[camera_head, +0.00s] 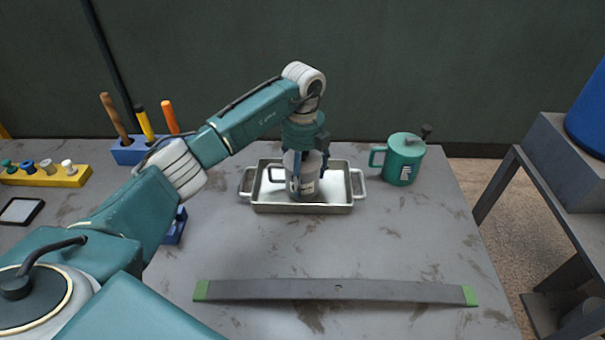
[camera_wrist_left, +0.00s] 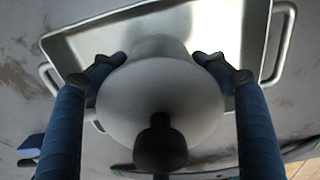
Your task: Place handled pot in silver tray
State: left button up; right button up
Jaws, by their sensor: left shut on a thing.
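The handled pot (camera_head: 301,186) is a grey pot with a side handle on its left and a dark knob on top. My left gripper (camera_head: 307,163) is shut on it from above, and the pot is upright over or in the silver tray (camera_head: 335,208). Whether its base touches the tray floor I cannot tell. In the left wrist view the pot (camera_wrist_left: 160,100) sits between the two fingers of my left gripper (camera_wrist_left: 160,68), with the silver tray (camera_wrist_left: 75,55) beneath. My right gripper is not in view.
A green handled can (camera_head: 404,160) stands right of the tray. A blue holder (camera_head: 128,152) with upright tools and a yellow rack (camera_head: 52,177) with several pegs stand at the left. A long grey leaf spring (camera_head: 335,290) with green ends lies across the table front.

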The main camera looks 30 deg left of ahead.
pick_arm(q)
jog(key=o, duration=1.6)
jog(key=shift+r, duration=0.1)
jog(key=shift+r, duration=0.25)
notch_tip(320, 180, up, 11)
jog(key=shift+d+f+b, duration=0.1)
jog(key=shift+f+b, duration=0.1)
jog(key=shift+b, duration=0.8)
jog(key=shift+r, duration=0.45)
